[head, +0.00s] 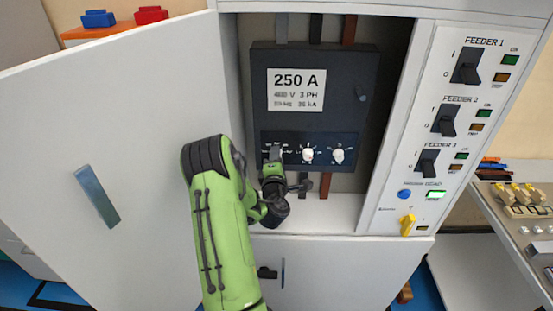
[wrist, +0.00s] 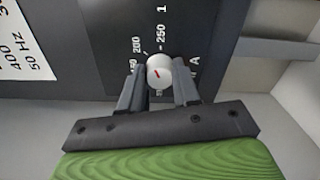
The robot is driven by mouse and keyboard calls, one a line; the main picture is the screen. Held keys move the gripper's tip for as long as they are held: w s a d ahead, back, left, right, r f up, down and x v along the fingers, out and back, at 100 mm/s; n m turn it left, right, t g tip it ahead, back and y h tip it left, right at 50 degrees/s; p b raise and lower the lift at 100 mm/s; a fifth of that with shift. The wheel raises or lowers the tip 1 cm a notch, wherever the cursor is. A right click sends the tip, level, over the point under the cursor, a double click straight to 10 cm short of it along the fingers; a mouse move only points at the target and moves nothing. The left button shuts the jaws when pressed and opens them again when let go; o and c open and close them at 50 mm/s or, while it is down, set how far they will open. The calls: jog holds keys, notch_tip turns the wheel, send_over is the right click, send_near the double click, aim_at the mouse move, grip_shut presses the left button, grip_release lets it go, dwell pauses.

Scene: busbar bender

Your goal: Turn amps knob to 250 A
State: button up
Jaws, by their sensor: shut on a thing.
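The amps knob (wrist: 159,72) is a round white knob with a short red mark, on the dark breaker face. Printed numbers, among them 200 and 250, stand around it in the wrist view. I cannot tell exactly which number the mark points at. My gripper (wrist: 157,88) has one finger on each side of the knob and is shut on it. In the head view my gripper (head: 274,155) is at the left end of the breaker's lower panel and hides this knob. The breaker (head: 312,118) carries a label reading 250 A.
Two more white knobs (head: 307,155) sit just right of my gripper. The open cabinet door (head: 110,130) stands on the left. A panel with feeder switches (head: 448,120) and a yellow handle (head: 407,224) is on the right. The cabinet floor below the breaker is mostly clear.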

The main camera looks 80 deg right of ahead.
jog(key=shift+f+m, duration=0.1)
jog(key=shift+m, duration=2.2)
jog(key=o, duration=1.1)
jog(key=shift+c, duration=0.2)
